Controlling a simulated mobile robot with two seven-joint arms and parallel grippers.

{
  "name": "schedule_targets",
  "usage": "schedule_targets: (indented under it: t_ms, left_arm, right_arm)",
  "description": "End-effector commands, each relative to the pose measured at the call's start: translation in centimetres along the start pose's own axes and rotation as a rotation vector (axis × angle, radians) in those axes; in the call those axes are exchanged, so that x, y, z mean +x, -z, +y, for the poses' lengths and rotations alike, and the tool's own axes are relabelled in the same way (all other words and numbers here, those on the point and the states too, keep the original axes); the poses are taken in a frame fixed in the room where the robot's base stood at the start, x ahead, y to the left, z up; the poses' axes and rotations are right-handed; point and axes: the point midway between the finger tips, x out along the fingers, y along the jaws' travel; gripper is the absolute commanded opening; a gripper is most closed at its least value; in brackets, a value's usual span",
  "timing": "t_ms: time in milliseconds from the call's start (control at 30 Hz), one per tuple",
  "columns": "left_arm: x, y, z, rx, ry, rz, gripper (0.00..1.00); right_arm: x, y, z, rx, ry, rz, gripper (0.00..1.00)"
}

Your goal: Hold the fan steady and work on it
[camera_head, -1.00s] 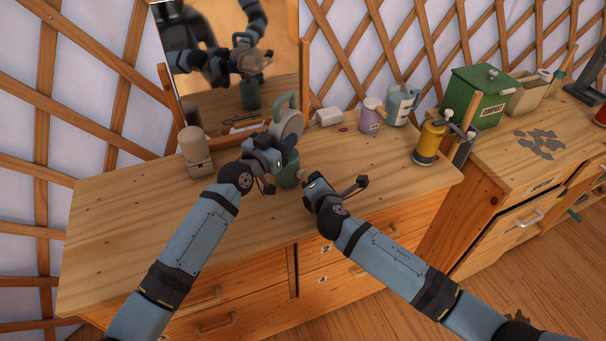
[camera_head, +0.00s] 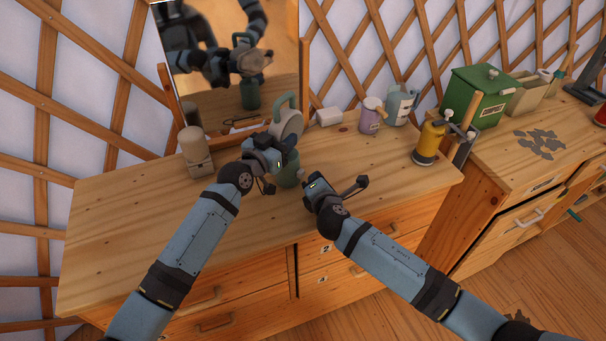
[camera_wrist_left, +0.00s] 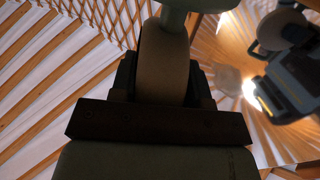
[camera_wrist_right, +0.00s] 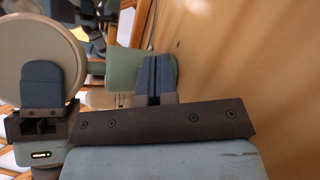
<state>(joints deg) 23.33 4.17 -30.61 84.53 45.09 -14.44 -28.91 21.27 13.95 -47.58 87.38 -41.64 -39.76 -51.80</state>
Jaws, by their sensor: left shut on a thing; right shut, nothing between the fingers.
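The fan stands upright on the wooden dresser top. It has a cream round head (camera_head: 287,126) with a green loop handle (camera_head: 285,101) on top and a green base (camera_head: 289,176). My left gripper (camera_head: 280,150) is shut on the fan's head, and its finger covers part of the cream disc (camera_wrist_right: 72,45) in the right wrist view. The left wrist view shows the cream part (camera_wrist_left: 165,60) between the fingers. My right gripper (camera_head: 304,178) is shut and empty beside the green base. Its fingertips (camera_wrist_right: 155,65) overlap the base in the right wrist view; contact cannot be told.
A mirror (camera_head: 225,75) stands behind the fan. A beige canister (camera_head: 195,150) is left of it. A white block (camera_head: 328,116), a purple mug (camera_head: 371,118), a pale can (camera_head: 401,105) and a yellow cylinder (camera_head: 428,143) stand to the right.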

Motion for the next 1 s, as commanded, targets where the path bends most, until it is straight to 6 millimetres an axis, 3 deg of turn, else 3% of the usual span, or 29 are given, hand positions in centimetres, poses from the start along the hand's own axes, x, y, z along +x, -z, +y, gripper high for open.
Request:
schedule_targets:
  t_ms: [1000]
  left_arm:
    - [0.0, 0.0, 0.0, 0.0, 0.0, 0.0, 0.2]
  right_arm:
    - [0.51, 0.34, 0.38, 0.001, 0.0, 0.0, 0.0]
